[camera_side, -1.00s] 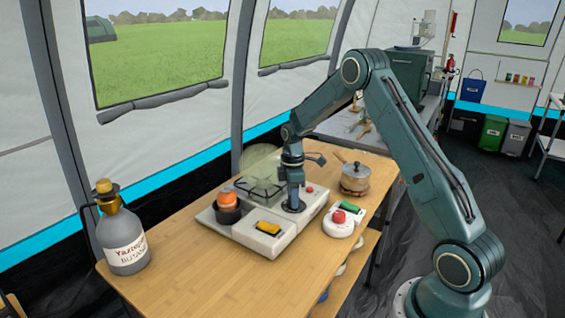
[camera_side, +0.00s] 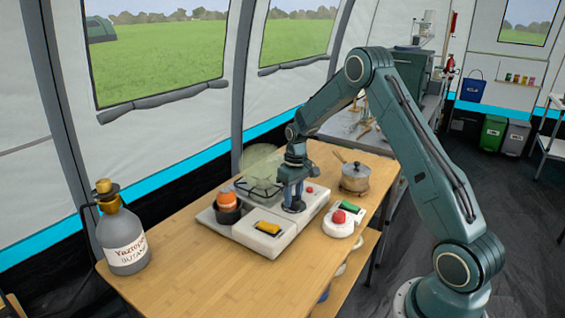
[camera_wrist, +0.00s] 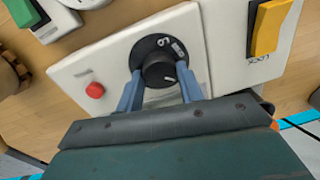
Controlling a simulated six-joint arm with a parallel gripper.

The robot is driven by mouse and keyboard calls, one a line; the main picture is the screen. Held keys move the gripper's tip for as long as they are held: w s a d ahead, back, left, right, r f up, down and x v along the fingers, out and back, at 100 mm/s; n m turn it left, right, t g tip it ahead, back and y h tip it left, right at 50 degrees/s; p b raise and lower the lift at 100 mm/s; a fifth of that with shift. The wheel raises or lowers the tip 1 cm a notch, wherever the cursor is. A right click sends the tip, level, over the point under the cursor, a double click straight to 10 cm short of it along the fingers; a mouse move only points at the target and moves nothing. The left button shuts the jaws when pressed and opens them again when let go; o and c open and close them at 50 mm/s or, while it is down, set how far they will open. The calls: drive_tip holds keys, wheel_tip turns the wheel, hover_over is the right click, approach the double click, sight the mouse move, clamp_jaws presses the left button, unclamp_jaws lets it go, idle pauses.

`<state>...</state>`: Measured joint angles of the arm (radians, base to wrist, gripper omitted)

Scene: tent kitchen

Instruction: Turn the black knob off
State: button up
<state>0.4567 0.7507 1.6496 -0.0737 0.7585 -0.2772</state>
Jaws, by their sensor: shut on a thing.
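The black knob (camera_wrist: 159,70) sits on a dark round dial on the white stove panel (camera_wrist: 73,72) in the wrist view. White lettering shows on the dial above the knob, and a white mark shows on the knob. My gripper (camera_wrist: 158,85) has one blue finger on each side of the knob and is shut on it. In the side view my gripper (camera_side: 293,200) points down at the stove (camera_side: 262,240), and the knob is mostly hidden beneath it.
The panel has a red button (camera_wrist: 95,90) and a yellow switch (camera_wrist: 269,27). Nearby stand a pot (camera_side: 355,178), a box with a red button (camera_side: 339,216) and green switch, an orange item (camera_side: 227,199) in a dark holder, and a butane bottle (camera_side: 122,240).

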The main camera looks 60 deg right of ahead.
sight(297, 198)
drive_tip(key=m, duration=0.4)
drive_tip(key=shift+m, duration=0.4)
drive_tip(key=m, duration=0.5)
drive_tip(key=shift+s+d+t, duration=0.1)
drive_tip(key=shift+t, duration=0.2)
drive_tip(key=o, duration=1)
drive_tip(key=shift+r, duration=0.1)
drive_tip(key=shift+s+d+r, duration=0.1)
drive_tip(key=shift+s+r, duration=0.1)
drive_tip(key=shift+r, duration=3.25)
drive_tip(key=shift+s+d+r, duration=0.1)
drive_tip(key=shift+s+r, duration=0.05)
drive_tip(key=shift+r, duration=3.25)
